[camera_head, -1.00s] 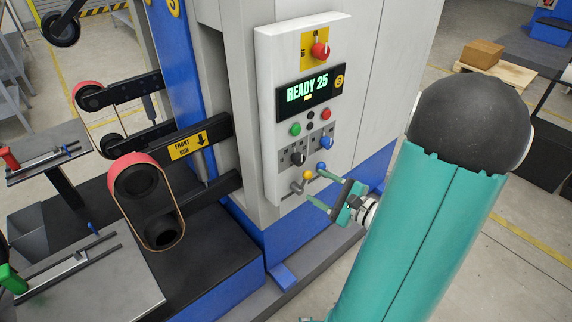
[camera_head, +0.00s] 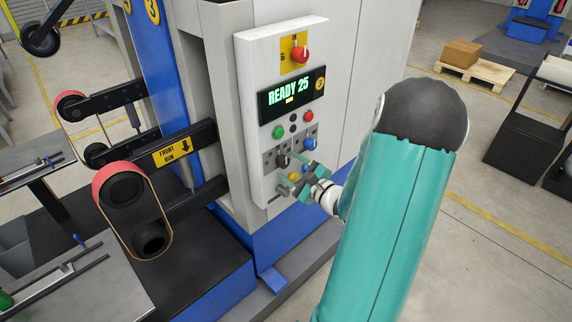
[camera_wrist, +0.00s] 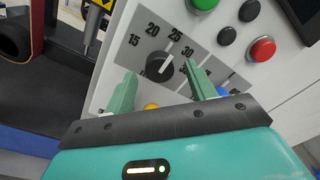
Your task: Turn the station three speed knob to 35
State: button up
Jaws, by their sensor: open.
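The black speed knob (camera_wrist: 159,66) sits on a grey dial plate (camera_wrist: 148,32) with printed numbers, 15, 20, 25 and 30 among them. It also shows on the station three panel in the head view (camera_head: 283,160). The display (camera_head: 291,94) reads "READY 25" beside a yellow 3 badge. My gripper (camera_wrist: 158,69) is open, with its green fingers to the left and right of the knob in the wrist view. I cannot tell how far the fingertips are from the panel. In the head view, my gripper (camera_head: 296,176) is low in front of the panel.
Green (camera_head: 279,132) and red (camera_head: 308,116) buttons sit above the knob. A blue knob (camera_head: 310,144) is to its right, and a yellow one (camera_head: 293,177) is below. A red switch (camera_head: 299,54) tops the panel. Belt arms (camera_head: 124,188) stick out left of the cabinet.

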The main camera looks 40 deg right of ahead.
jog(key=shift+w, duration=1.3)
jog(key=c, duration=1)
